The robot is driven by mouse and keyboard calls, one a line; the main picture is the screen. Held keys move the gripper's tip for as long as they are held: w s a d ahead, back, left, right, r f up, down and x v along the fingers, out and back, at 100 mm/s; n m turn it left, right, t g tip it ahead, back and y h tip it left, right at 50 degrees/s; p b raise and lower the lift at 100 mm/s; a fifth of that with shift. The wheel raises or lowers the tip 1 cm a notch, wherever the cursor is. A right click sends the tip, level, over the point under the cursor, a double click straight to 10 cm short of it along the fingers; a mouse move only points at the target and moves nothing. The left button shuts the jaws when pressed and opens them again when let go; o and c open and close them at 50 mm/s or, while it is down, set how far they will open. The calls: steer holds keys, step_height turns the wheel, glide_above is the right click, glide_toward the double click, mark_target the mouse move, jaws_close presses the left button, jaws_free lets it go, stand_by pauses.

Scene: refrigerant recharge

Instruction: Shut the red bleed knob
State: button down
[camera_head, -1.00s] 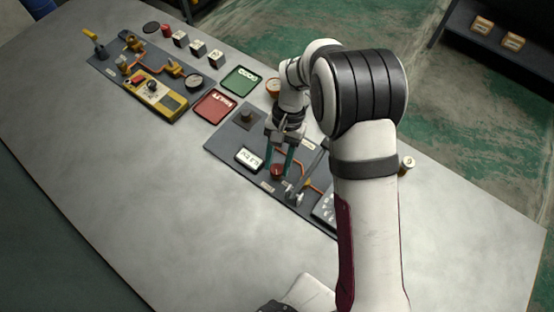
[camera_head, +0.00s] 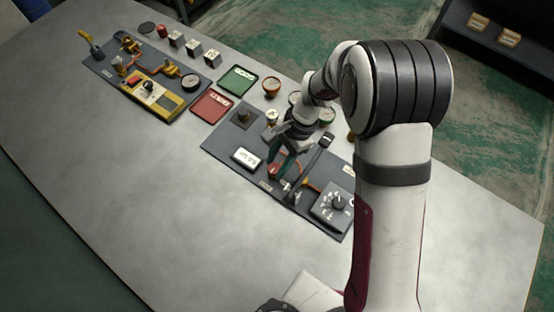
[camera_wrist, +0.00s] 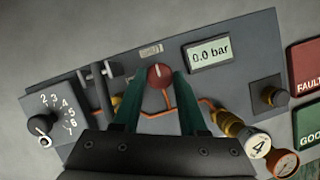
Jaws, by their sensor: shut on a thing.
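The red bleed knob (camera_wrist: 158,77) sits near the edge of the dark grey panel (camera_wrist: 230,85), close to the display. My gripper (camera_wrist: 157,80) is shut on the knob, with one green finger on each side. In the head view, my gripper (camera_head: 282,165) reaches down to the panel (camera_head: 222,140) and the red knob (camera_head: 273,170) shows beside the fingers, partly hidden. The display (camera_wrist: 211,53) reads 0.0 bar.
A valve with an upright grey handle (camera_head: 312,160) stands close to my gripper. A numbered dial (camera_head: 337,202) is at one panel end, a black knob (camera_head: 242,115) at the other. Red (camera_head: 211,104) and green (camera_head: 237,80) trays lie beyond. The table's near side is clear.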

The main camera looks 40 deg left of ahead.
stand_by(0.4)
steer(key=shift+c, duration=2.3)
jaws_free()
steer(key=v, duration=1.5)
steer(key=shift+w+r, duration=0.25)
steer(key=shift+r, duration=0.1)
